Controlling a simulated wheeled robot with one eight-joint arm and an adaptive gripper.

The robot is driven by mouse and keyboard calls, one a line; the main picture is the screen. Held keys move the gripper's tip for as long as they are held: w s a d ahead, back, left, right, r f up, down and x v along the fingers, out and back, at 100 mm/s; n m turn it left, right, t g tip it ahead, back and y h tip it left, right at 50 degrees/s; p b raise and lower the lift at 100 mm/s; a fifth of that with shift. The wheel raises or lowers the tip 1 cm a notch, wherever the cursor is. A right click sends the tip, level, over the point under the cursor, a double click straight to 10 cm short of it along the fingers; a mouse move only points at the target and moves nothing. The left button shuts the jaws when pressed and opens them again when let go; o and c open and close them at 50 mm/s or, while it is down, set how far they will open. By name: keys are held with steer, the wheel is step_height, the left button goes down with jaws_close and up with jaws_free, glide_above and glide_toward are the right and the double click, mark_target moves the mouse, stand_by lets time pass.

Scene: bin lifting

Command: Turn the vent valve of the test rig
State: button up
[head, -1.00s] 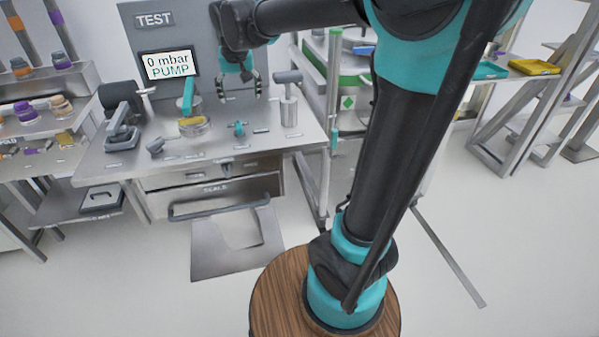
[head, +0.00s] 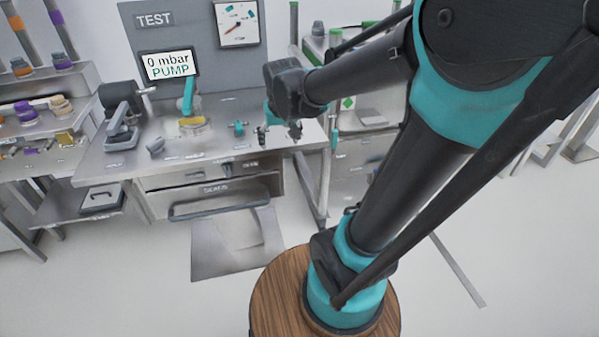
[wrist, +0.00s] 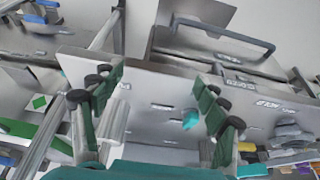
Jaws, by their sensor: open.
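A small teal valve (head: 238,129) stands on the steel top of the test rig (head: 105,168), to the left of my gripper. In the wrist view a teal piece (wrist: 190,119), which looks like the same valve, lies between the fingers, nearer the right one. My gripper (head: 279,134) is open and empty over the right end of the rig top, fingers pointing down. In the wrist view my gripper (wrist: 155,88) shows both fingers spread apart. A display (head: 168,65) reads "0 mbar PUMP".
A teal lever (head: 187,97) stands by a yellow-ringed chamber (head: 192,123) on the rig. A dark clamp-like device (head: 121,130) is at the left. A pale cylinder (wrist: 115,124) shows close by the left finger in the wrist view. A gauge panel (head: 238,24) hangs behind.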

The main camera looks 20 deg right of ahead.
steer(key=s+d+f, duration=0.4)
steer(key=s+f, duration=0.2)
steer(key=s, duration=0.2)
steer(key=shift+f, duration=0.4)
